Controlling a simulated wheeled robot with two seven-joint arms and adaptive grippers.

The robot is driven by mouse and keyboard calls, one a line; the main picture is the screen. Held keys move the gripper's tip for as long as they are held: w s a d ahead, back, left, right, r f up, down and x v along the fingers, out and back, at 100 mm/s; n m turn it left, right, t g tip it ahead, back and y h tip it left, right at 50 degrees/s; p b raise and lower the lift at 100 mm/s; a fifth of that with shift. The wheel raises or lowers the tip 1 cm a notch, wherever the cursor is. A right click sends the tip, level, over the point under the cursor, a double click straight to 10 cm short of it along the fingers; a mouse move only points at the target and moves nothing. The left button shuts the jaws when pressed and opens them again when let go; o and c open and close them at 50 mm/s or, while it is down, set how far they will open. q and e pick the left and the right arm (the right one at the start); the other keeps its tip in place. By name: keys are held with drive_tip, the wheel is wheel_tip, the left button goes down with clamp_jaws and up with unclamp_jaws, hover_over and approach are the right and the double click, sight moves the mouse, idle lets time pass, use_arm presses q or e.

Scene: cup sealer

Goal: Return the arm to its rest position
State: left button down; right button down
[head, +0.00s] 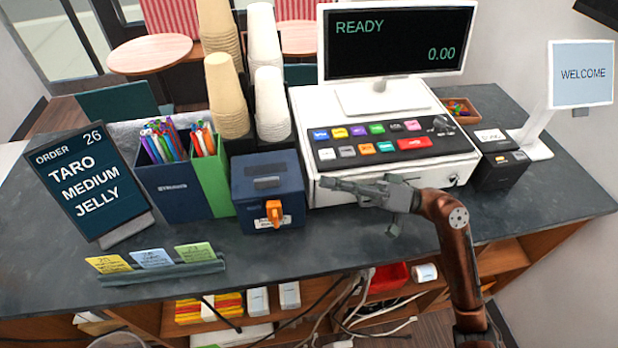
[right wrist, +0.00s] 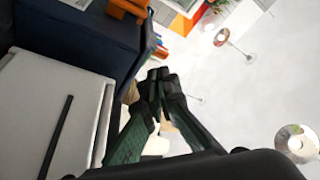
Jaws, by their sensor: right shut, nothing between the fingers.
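My right arm (head: 455,250) comes in from the lower right in the head view. Its gripper (head: 330,184) points left in front of the white cash register (head: 470,158), near the register's front edge. The fingers are shut and empty. In the right wrist view the dark fingertips (right wrist: 158,80) meet, with nothing between them. The blue box with an orange lever (head: 268,190) stands just left of the fingertips in the head view. I cannot tell whether the gripper touches the register. My left gripper is not in view.
An order sign (head: 88,182), straw holders (head: 175,188), cup stacks (head: 228,100), a card rack (head: 155,270), a dark card box (head: 500,170) and a welcome sign (head: 582,75) stand on the dark counter (head: 350,240). The counter's front strip is mostly clear. Shelves and cables lie below.

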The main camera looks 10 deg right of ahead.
drive_tip(key=shift+v, duration=1)
drive_tip(key=shift+r, duration=0.2)
